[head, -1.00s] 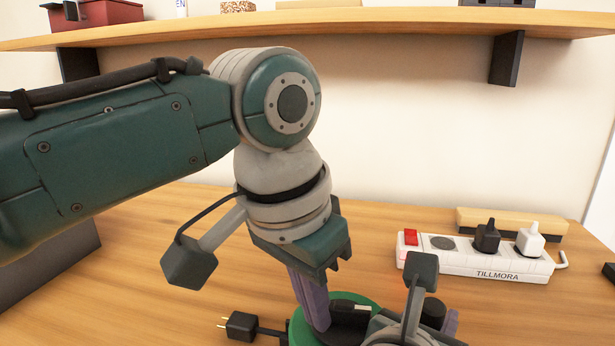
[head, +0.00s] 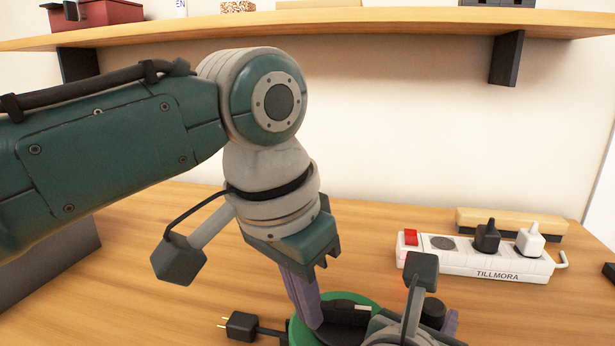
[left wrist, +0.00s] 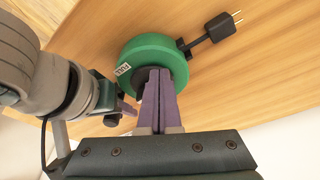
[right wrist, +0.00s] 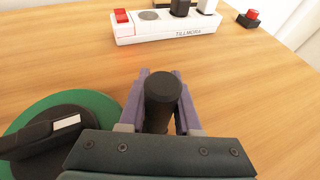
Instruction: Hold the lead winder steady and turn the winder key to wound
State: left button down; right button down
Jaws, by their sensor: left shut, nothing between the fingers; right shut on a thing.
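The lead winder (head: 352,299) is a green round drum on the desk, partly hidden by my grippers in the head view. Its side carries a small pale label (left wrist: 123,69) in the left wrist view. A black bar-shaped key with a white mark (right wrist: 45,132) lies across its top. My left gripper (head: 312,322) is shut and empty, fingertips pointing down at the drum's top beside the key; whether they touch it is unclear. My right gripper (right wrist: 161,82) is shut on a black upright cylindrical grip (right wrist: 163,88) beside the drum, also visible in the head view (head: 433,312).
A black plug (head: 241,325) on a short lead lies left of the drum. A white power strip (head: 474,257) with a red switch and two plugs stands behind right, before a wooden block (head: 510,222). A shelf (head: 350,22) runs above. The desk's middle is clear.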

pick_arm(q)
notch_tip(320, 180, up, 6)
dwell(0.5)
jog(key=shift+a, duration=0.1)
pick_arm(e)
jog(key=c, duration=0.5)
grip_release()
